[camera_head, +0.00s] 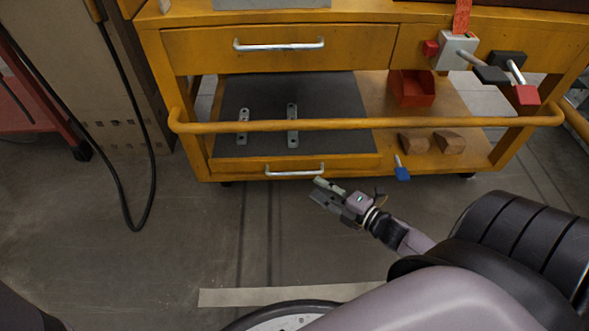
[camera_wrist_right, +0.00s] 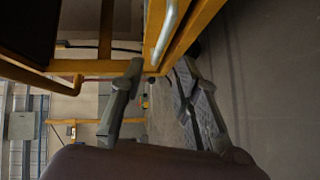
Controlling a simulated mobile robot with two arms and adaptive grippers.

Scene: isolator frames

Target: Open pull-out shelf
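The pull-out shelf (camera_head: 350,164) is the low yellow board with a dark mat on the cart's lower level; it looks pushed in. Its silver bar handle (camera_head: 294,173) is on the front edge. My right gripper (camera_head: 319,189) is just in front of and to the right of this handle, apart from it as far as I can tell. In the right wrist view a silver bar (camera_wrist_right: 168,30), likely this handle, lies beyond the spread fingertips (camera_wrist_right: 160,68). The right gripper is open, with nothing between its fingers. My left gripper is not in view.
A yellow rail (camera_head: 340,125) runs across the cart above the shelf. Two metal brackets lie on the mat. An upper drawer (camera_head: 250,50) has its own handle. A red bin (camera_head: 412,88), wooden blocks (camera_head: 450,142) and a blue-handled tool (camera_head: 402,173) are at right. Floor in front is clear.

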